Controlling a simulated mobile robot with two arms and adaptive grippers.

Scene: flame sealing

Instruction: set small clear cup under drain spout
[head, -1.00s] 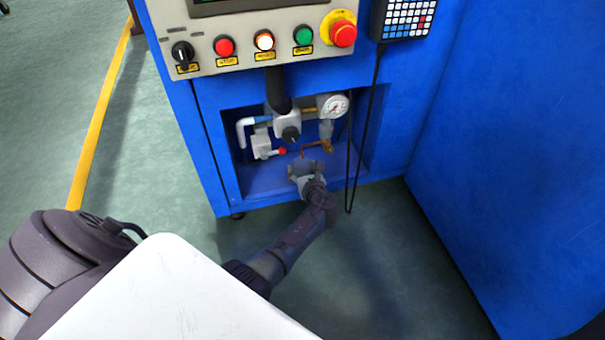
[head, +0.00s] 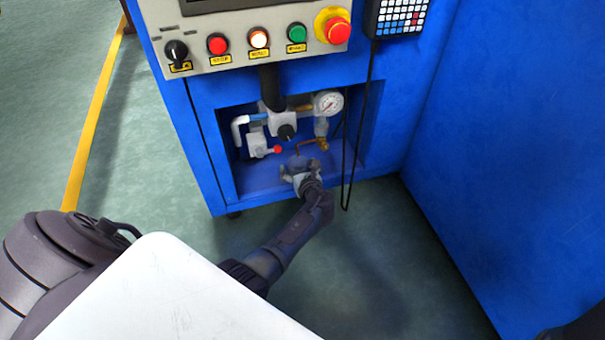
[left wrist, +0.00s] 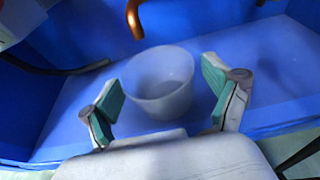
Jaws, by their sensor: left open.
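The small clear cup (left wrist: 160,88) stands upright on the blue cabinet floor in the left wrist view. The copper drain spout (left wrist: 134,18) hangs above and behind it, a little to the left; the head view also shows the spout (head: 305,145). My left gripper (left wrist: 160,95) is open, with one green-padded finger on each side of the cup. Gaps show between the pads and the cup. In the head view my left gripper (head: 299,168) reaches into the recess, and the cup is hard to make out there. My right gripper is not in view.
The recess holds a pressure gauge (head: 328,103), a white pipe (head: 237,131) and a red-tipped valve (head: 277,149). A black cable (head: 347,175) hangs at the right of the opening. The button panel (head: 238,62) juts out above.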

